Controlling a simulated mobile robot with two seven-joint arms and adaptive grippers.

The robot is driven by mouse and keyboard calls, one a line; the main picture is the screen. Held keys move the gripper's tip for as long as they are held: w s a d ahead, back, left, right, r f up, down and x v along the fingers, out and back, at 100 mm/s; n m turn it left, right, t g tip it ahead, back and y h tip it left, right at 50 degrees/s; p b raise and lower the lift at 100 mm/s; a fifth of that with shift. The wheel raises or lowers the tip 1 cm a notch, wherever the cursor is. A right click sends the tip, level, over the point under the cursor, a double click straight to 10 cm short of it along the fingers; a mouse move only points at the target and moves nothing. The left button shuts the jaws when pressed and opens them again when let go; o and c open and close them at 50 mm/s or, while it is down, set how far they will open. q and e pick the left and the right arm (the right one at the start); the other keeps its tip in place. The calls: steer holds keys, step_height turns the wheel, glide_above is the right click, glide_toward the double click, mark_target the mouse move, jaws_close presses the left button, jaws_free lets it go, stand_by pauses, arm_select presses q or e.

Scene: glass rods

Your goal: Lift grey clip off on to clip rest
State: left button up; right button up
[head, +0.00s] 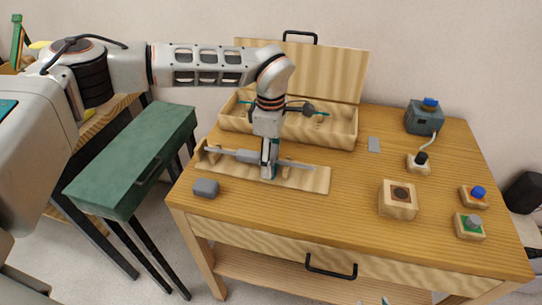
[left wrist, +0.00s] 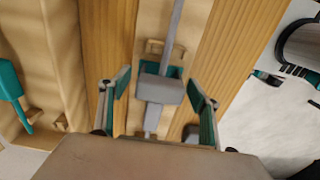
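A thin grey rod (head: 300,164) lies along a wooden rack (head: 318,180) at the table's left. In the left wrist view the grey clip (left wrist: 160,90) sits on the rod, between the teal-padded fingers of my left gripper (left wrist: 160,92). These fingers are open, one on each side, with visible gaps. In the head view my left gripper (head: 268,172) points down at the rack and hides most of the clip. A flat grey plate (head: 373,144) and a grey block (head: 205,188) lie on the table; I cannot tell which is the clip rest.
An open wooden case (head: 345,132) with dark tools stands behind the rack. Wooden blocks with a dark hole (head: 398,198), a blue button (head: 474,196) and a green-grey button (head: 469,226) stand at right. A grey box (head: 424,117) stands back right. The table's middle is clear.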

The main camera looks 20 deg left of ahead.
arm_select(q)
steer(key=c, duration=1.1)
arm_select(e)
steer(key=shift+s+f, duration=0.2)
steer(key=shift+f, duration=0.1)
arm_select(q)
steer(key=shift+r, duration=0.1)
